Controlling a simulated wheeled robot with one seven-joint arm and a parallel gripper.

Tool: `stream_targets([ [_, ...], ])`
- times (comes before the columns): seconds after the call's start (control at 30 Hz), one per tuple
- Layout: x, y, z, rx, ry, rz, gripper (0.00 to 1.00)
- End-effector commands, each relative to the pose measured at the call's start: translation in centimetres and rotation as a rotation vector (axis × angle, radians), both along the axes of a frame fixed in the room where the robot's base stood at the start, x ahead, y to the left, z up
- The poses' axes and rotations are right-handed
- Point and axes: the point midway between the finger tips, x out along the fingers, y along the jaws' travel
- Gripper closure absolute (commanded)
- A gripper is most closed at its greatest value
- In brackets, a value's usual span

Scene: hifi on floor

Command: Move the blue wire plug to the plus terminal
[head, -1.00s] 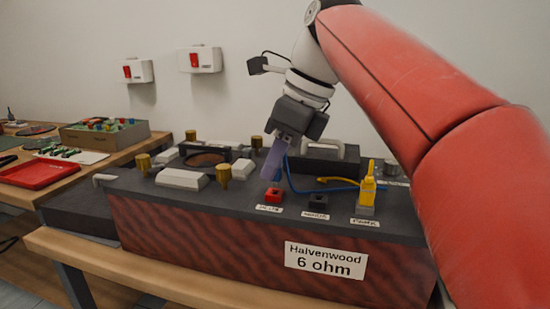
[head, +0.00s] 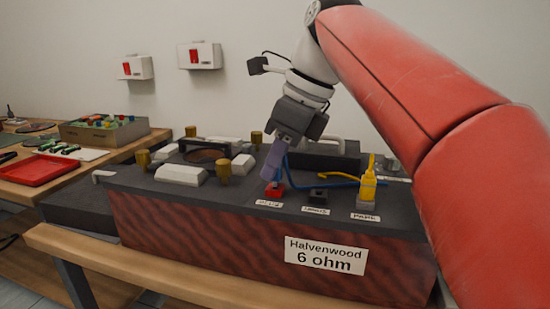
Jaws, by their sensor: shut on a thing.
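My gripper (head: 269,174) is shut on the blue wire plug (head: 276,184), which is mostly hidden by the fingers. The gripper is directly over the red terminal (head: 273,192), and the plug's lower end meets its top in the picture. How far it sits in the socket cannot be told. The blue wire (head: 290,178) loops up beside the fingers and runs right behind the black terminal (head: 318,194). The black terminal is empty. A yellow plug (head: 368,184) stands upright in the grey terminal at the right. The small terminal labels are too blurred to read surely.
The terminals are on a dark-topped box with a "Halvenwood 6 ohm" label (head: 325,256). Brass posts (head: 223,172) and white blocks (head: 181,175) stand left of the gripper. A red tray (head: 38,170) lies on the left bench.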

Motion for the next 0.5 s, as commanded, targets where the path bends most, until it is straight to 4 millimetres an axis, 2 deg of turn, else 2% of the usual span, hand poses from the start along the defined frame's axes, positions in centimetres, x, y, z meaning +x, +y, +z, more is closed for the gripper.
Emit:
stream_targets([
  [0.5, -0.02, -0.01, -0.67, 0.0, 0.0, 0.0, 1.0],
])
